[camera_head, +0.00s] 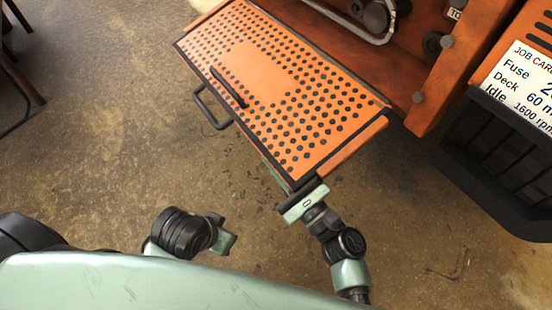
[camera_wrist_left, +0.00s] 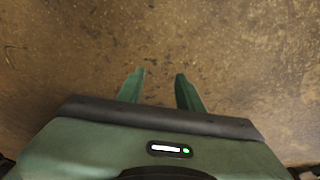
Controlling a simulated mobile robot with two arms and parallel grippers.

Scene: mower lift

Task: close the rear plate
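The rear plate (camera_head: 290,85) is an orange perforated panel, swung open and sticking out from the orange machine in the head view. My left gripper (camera_head: 226,238) is over the floor, away from the plate. The left wrist view shows its two green fingers (camera_wrist_left: 159,85) apart with nothing between them.
The machine's opening (camera_head: 340,35) behind the plate shows a belt and pulleys. A job card (camera_head: 520,85) and a black slatted bin (camera_head: 500,160) are at the right. Dark furniture legs (camera_head: 18,85) stand at the far left. The floor left of the plate is clear.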

